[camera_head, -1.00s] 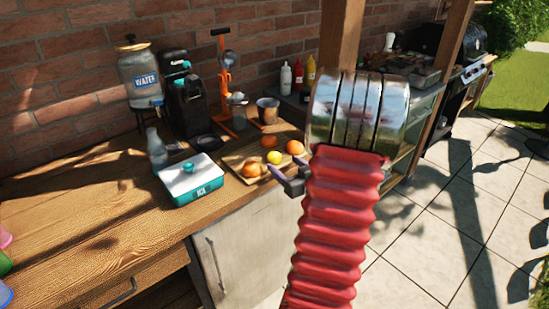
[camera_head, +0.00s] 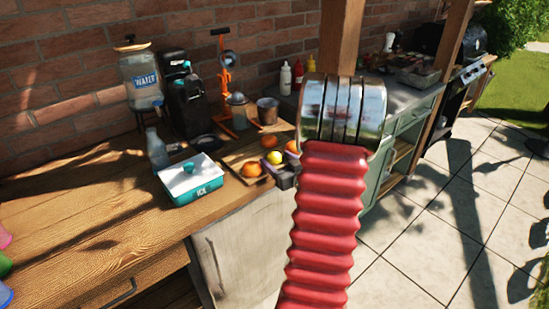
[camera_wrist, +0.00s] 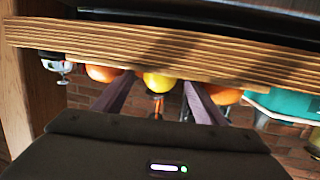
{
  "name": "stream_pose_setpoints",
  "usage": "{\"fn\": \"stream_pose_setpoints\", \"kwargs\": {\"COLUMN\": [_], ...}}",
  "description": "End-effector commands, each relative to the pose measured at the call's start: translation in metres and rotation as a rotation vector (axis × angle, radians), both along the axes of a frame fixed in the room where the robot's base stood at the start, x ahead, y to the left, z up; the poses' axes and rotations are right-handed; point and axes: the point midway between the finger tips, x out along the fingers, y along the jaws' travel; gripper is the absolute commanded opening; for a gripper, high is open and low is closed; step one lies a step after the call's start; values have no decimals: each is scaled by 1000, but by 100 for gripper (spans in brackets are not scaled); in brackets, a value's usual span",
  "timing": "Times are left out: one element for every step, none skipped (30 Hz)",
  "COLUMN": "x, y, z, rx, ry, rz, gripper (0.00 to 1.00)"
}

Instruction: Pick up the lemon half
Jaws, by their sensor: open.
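The yellow lemon half (camera_head: 274,157) sits on a wooden board among oranges. In the wrist view, which looks upside down, the lemon half (camera_wrist: 157,82) shows between my two fingers; its cut face cannot be made out. My gripper (camera_wrist: 158,88) is open, one finger to each side of the lemon half, with nothing held. In the head view my gripper (camera_head: 284,174) is at the board's front right, just in front of the lemon half, partly hidden by my arm.
Oranges lie close on both sides, one at the left (camera_head: 251,169) and one at the right (camera_head: 292,147). Another orange (camera_head: 269,141) lies behind. The board (camera_head: 232,160) lies beside a teal ice box (camera_head: 191,181). An orange juicer (camera_head: 226,90) and a metal cup (camera_head: 267,110) stand behind.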

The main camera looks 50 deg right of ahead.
Motion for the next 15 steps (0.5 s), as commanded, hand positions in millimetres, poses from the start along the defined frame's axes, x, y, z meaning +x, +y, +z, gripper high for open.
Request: {"fn": "stream_pose_setpoints", "kwargs": {"x": [0, 0, 0, 0, 0, 0, 0, 0, 0, 0, 0, 0, 0, 0, 0], "y": [0, 0, 0, 0, 0, 0, 0, 0, 0, 0, 0, 0, 0, 0, 0], "z": [-1, -1, -1, -1, -1, -1, -1, -1, -1, -1, -1, -1, -1, -1, -1], "rx": [0, 0, 0, 0, 0, 0, 0, 0, 0, 0, 0, 0, 0, 0, 0], "ry": [1, 1, 1, 1, 1, 1, 1, 1, 1, 1, 1, 1, 1, 1, 1], "rz": [0, 0, 0, 0, 0, 0, 0, 0, 0, 0, 0, 0, 0, 0, 0], "gripper": [65, 63, 60, 58, 56, 53, 51, 49, 46, 44, 42, 39, 37, 34, 32]}}
